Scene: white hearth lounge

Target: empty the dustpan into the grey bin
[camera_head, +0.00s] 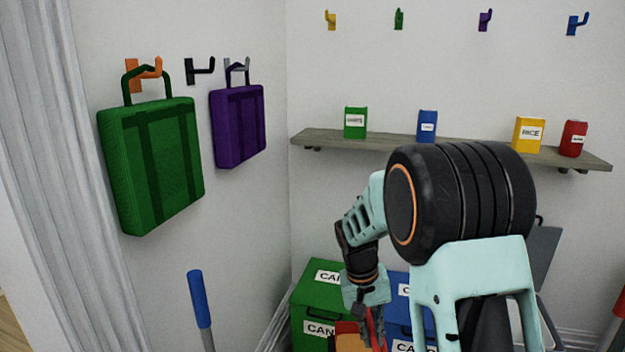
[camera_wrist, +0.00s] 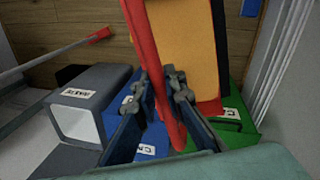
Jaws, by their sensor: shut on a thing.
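My gripper (camera_wrist: 158,80) is shut on a red bar of a red and orange thing, which I take to be the dustpan (camera_wrist: 185,45). In the head view my gripper (camera_head: 370,335) hangs low with the dustpan (camera_head: 350,338) partly cut off by the lower edge. I cannot see whether anything lies in the dustpan. The grey bin (camera_wrist: 105,85) shows in the wrist view left of my gripper, with a white label and a pale opening. In the head view my arm hides most of that area.
A green box (camera_head: 312,290) and a blue box (camera_head: 397,285) stand under the shelf (camera_head: 310,140), which holds several small packages. Green (camera_head: 150,170) and purple (camera_head: 237,125) bags hang at left. A blue-ended pole (camera_head: 199,300) stands in front. In the wrist view, a red-tipped pole (camera_wrist: 98,36) lies beyond the bin.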

